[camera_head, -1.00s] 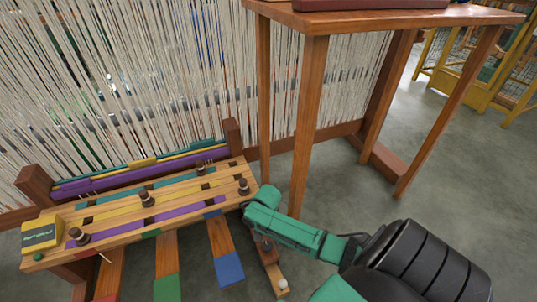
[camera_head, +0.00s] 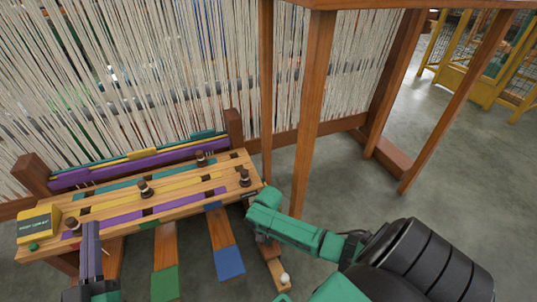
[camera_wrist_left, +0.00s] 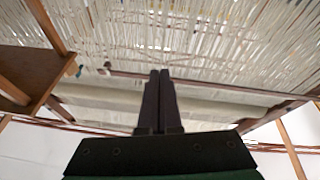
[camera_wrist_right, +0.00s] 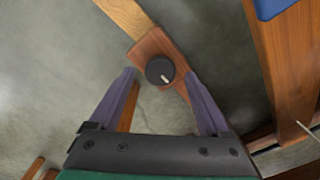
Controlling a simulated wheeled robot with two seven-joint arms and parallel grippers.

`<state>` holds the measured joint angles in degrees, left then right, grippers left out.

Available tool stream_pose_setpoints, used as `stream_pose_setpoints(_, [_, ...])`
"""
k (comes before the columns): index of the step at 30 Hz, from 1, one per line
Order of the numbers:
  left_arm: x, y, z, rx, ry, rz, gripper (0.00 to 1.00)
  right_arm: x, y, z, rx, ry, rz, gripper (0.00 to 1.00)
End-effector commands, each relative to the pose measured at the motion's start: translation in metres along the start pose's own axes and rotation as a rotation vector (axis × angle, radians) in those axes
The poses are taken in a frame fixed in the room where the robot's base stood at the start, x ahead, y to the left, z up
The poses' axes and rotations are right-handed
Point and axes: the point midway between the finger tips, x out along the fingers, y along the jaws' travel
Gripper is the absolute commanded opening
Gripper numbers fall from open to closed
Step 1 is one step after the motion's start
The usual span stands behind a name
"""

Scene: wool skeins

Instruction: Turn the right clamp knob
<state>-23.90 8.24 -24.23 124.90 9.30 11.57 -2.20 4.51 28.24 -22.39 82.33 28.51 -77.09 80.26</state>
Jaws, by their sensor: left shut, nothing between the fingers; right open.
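In the right wrist view a dark round knob (camera_wrist_right: 158,68) with a short white mark sits on a reddish wooden block (camera_wrist_right: 150,45). My right gripper (camera_wrist_right: 160,77) is open, its purple fingertips on either side of the knob with visible gaps. I cannot tell from this view whether the tips are level with it. In the head view my right arm's green link hides most of that gripper and the knob. My left gripper (camera_head: 91,226) is shut and empty, at the left front of the wooden bench; its closed fingers show in the left wrist view (camera_wrist_left: 160,75).
The slotted wooden bench (camera_head: 180,198) carries several dark pegs and a yellow box (camera_head: 38,226). Colour-tipped treadles (camera_head: 228,262) hang in front. Hanging threads (camera_head: 150,70) fill the back.

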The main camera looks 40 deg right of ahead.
Motion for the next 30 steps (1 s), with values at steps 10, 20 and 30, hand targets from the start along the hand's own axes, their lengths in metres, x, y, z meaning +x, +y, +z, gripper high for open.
stream_pose_setpoints(10, [0.026, 0.005, -0.078, 0.061, 0.241, 0.036, 0.00, 0.013, 0.000, 0.000, 0.000, 0.000, 0.001, 0.81])
stream_pose_setpoints(20, [0.028, 0.006, -0.090, 0.069, 0.274, 0.041, 0.00, 0.014, 0.000, 0.000, 0.000, 0.000, 0.000, 0.81])
stream_pose_setpoints(30, [0.028, 0.006, -0.089, 0.068, 0.273, 0.041, 0.00, 0.013, 0.000, 0.000, 0.000, 0.000, 0.001, 0.00])
